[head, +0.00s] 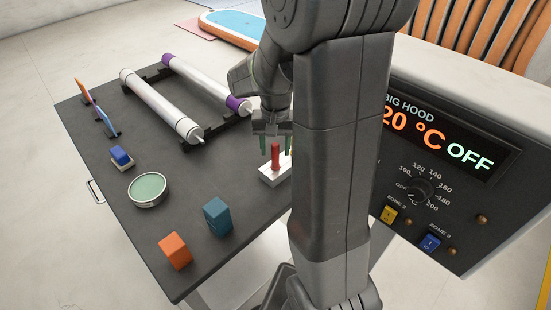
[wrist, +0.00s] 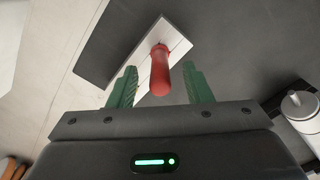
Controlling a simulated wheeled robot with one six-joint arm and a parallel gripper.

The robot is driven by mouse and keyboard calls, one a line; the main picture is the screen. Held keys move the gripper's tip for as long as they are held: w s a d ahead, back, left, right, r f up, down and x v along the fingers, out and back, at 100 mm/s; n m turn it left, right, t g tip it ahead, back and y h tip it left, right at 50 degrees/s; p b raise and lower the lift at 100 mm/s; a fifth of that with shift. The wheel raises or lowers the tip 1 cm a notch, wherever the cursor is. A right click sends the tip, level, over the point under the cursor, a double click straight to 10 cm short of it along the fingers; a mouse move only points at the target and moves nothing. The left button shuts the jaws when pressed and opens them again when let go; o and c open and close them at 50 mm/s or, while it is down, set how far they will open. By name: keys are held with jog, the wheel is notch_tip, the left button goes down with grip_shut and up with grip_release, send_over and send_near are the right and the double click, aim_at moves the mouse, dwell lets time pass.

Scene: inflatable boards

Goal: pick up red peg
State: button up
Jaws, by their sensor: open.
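The red peg (head: 275,154) stands upright in a white block (head: 269,178) near the right side of the dark table, partly behind my arm in the head view. In the wrist view the red peg (wrist: 160,72) rises from the white block (wrist: 174,38) and shows between my two green fingers. My gripper (head: 275,147) is open, just above and around the peg's top in the head view; the fingers appear apart from the peg on both sides in the wrist view (wrist: 160,86). Whether they touch it cannot be seen, but gaps show.
An orange block (head: 175,251), a teal block (head: 217,216), a round green-topped dish (head: 147,189) and a blue item (head: 121,156) sit on the table (head: 190,180). Two white rollers (head: 160,105) lie on black racks at the back. A control panel (head: 430,170) stands at right.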

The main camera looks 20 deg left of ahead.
aim_at(275, 166)
notch_tip(275, 166, down, 3)
jog(key=shift+w+f, duration=0.1)
jog(key=shift+f, duration=0.1)
jog(key=shift+c, duration=0.5)
grip_shut()
jog(key=shift+a, duration=0.1)
jog(key=shift+r, duration=0.15)
notch_tip(275, 166, up, 10)
jog(key=shift+f, duration=0.1)
